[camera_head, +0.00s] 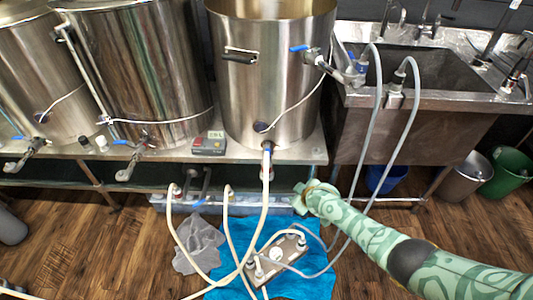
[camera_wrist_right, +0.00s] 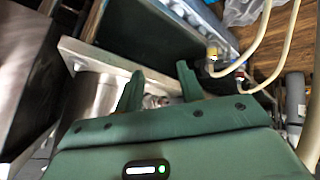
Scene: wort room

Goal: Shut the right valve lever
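The right kettle (camera_head: 265,85) is a large steel pot on a bench. A blue valve lever (camera_head: 300,48) sits on its upper right side, beside a metal fitting. Another blue lever (camera_head: 267,148) is at its bottom outlet, above a pale hose. I cannot tell which one the task names. My right gripper (camera_head: 304,197) is below and right of the bottom outlet, apart from it in the picture. In the wrist view its two green fingers (camera_wrist_right: 160,82) are spread, with a metal fitting (camera_wrist_right: 154,101) showing between them. I see nothing held. My left gripper is not in view.
Two more kettles (camera_head: 143,70) with blue-handled valves stand left. A grey-red box (camera_head: 209,144) sits on the bench (camera_head: 310,150). A steel sink (camera_head: 430,70) with looping hoses (camera_head: 377,120) is at right. Hoses and a plate device (camera_head: 277,258) lie on a blue cloth (camera_head: 318,285).

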